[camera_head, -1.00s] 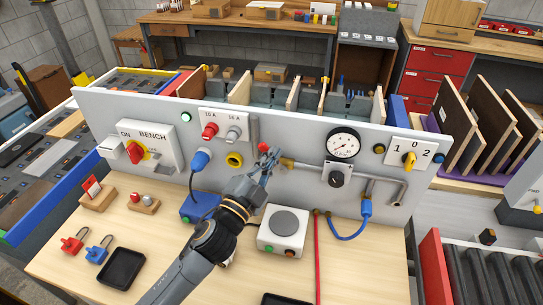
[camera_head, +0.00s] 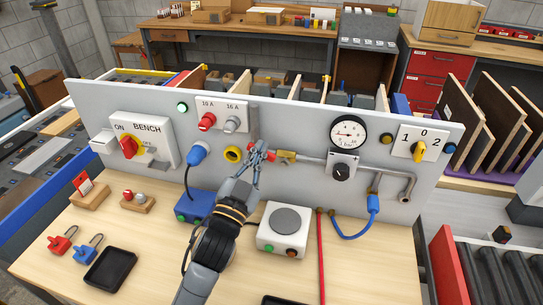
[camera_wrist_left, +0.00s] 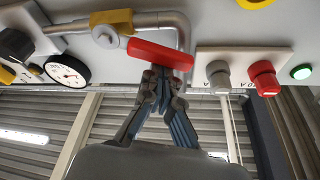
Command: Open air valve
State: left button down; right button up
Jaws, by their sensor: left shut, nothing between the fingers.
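The air valve has a brass-yellow body (camera_head: 286,156) on the grey pipe along the panel's front. Its red lever (camera_head: 271,156) shows just right of my left fingertips, partly hidden by them. In the left wrist view the red lever (camera_wrist_left: 160,54) lies nearly level beside the yellow body (camera_wrist_left: 111,22). My left gripper (camera_head: 261,151) is at the lever, its fingers shut with nothing between them. In the wrist view the fingertips (camera_wrist_left: 161,73) are right against or just short of the lever; I cannot tell which. My right gripper is not in view.
A pressure gauge (camera_head: 348,132) and black regulator knob (camera_head: 341,172) sit right of the valve. A yellow ring socket (camera_head: 233,154) and blue plug (camera_head: 197,153) are left. A white box with a round plate (camera_head: 284,222) stands below.

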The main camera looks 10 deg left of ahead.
pick_arm(q)
jog(key=f+n+y, duration=0.1)
jog(key=n, duration=0.1)
jog(key=a+f+n+b, duration=0.1)
jog(key=n, duration=0.1)
jog(key=shift+f+n+y, duration=0.15)
jog(key=shift+n+y, duration=0.25)
jog(key=shift+a+f, duration=0.1)
jog(key=shift+f, duration=0.05)
dwell(0.4)
